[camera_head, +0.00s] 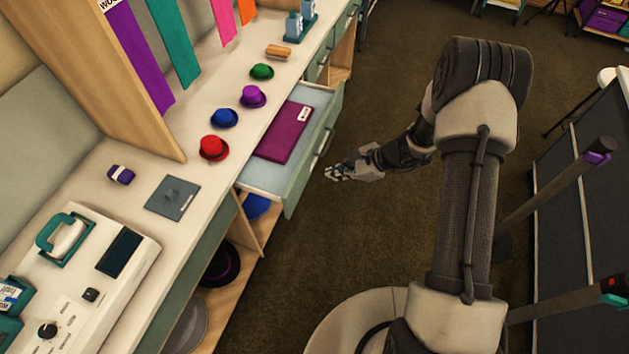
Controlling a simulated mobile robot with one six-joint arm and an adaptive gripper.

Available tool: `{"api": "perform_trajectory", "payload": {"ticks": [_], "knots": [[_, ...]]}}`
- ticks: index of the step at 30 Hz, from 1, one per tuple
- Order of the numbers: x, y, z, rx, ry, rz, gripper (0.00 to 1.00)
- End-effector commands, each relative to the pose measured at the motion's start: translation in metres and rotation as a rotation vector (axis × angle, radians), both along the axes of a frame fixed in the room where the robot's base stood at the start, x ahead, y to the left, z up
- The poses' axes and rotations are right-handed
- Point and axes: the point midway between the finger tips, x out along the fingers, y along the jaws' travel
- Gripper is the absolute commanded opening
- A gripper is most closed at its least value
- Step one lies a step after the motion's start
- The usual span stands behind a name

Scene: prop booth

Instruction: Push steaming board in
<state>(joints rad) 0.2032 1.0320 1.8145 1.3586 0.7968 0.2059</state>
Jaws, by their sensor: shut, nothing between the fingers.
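My gripper (330,173) is shut and empty. It is just to the right of the front panel, fingers pointing left towards it, with a small gap seen from above. Whether it is level with the panel, I cannot tell.
Red (213,147), blue (224,117), purple (253,96) and green (262,71) small hats line the counter (175,150). A grey plate (172,197) and a white machine (90,270) stand at the near left. Open shelves below hold hats. Brown carpet (300,250) is clear beside the counter.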

Motion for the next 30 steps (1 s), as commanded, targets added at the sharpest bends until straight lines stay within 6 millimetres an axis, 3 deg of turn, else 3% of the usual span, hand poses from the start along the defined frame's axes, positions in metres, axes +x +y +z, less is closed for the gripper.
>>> {"api": "perform_trajectory", "payload": {"ticks": [1, 3, 6, 14, 27, 30], "knots": [[-0.003, -0.002, -0.027, 0.016, 0.042, -0.051, 0.0], [-0.004, -0.005, -0.052, 0.033, 0.082, -0.116, 0.0], [-0.006, -0.008, -0.076, 0.047, 0.12, -0.179, 0.0], [-0.004, 0.001, -0.101, 0.054, 0.141, -0.212, 0.0], [0.017, 0.061, -0.166, 0.053, 0.14, -0.208, 0.0], [0.023, 0.076, -0.161, 0.054, 0.138, -0.209, 0.0]]}}
